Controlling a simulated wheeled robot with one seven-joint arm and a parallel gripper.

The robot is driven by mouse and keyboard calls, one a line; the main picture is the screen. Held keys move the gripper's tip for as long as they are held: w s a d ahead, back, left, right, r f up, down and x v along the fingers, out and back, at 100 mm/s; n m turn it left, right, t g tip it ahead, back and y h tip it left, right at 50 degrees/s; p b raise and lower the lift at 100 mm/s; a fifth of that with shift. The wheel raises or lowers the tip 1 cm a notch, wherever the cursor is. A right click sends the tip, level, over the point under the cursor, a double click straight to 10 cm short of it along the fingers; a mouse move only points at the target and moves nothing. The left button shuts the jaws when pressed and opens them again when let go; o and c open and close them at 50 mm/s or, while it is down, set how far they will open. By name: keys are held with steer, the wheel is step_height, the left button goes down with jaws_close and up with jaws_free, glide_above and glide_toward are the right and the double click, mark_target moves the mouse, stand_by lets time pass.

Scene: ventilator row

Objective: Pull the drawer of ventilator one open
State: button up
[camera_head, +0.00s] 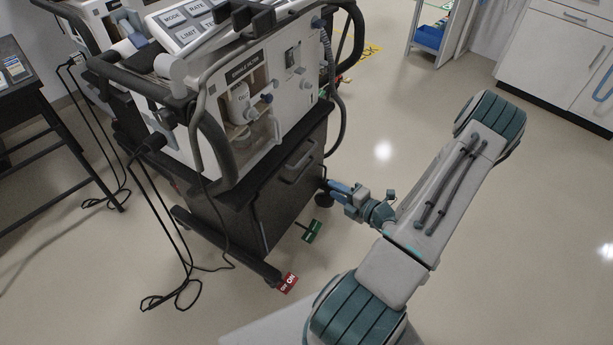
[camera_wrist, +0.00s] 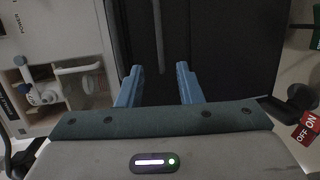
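The ventilator (camera_head: 235,95) stands on a black cart at the centre left of the head view. The drawer (camera_head: 275,185) is in the upper part of the cart's dark front and looks shut. Its grey handle (camera_head: 300,160) shows there, and in the wrist view the handle (camera_wrist: 158,38) runs as an upright bar. My gripper (camera_head: 340,188) is in front of the cart, to the right of and below the handle in the head view. In the wrist view my gripper (camera_wrist: 158,70) is open, its blue fingers apart with the handle's line between them. I cannot tell the remaining depth.
A red tag (camera_head: 288,283) and a green tag (camera_head: 312,231) are low by the cart's base. Cables (camera_head: 180,265) trail on the floor at left. A black table (camera_head: 30,105) stands at far left. White cabinets (camera_head: 560,50) are at the back right. Floor to the right is clear.

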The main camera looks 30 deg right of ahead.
steer(key=b+x, duration=0.2)
steer(key=x, duration=1)
steer(key=shift+w+a, duration=0.2)
steer(key=shift+w, duration=0.1)
jaws_close()
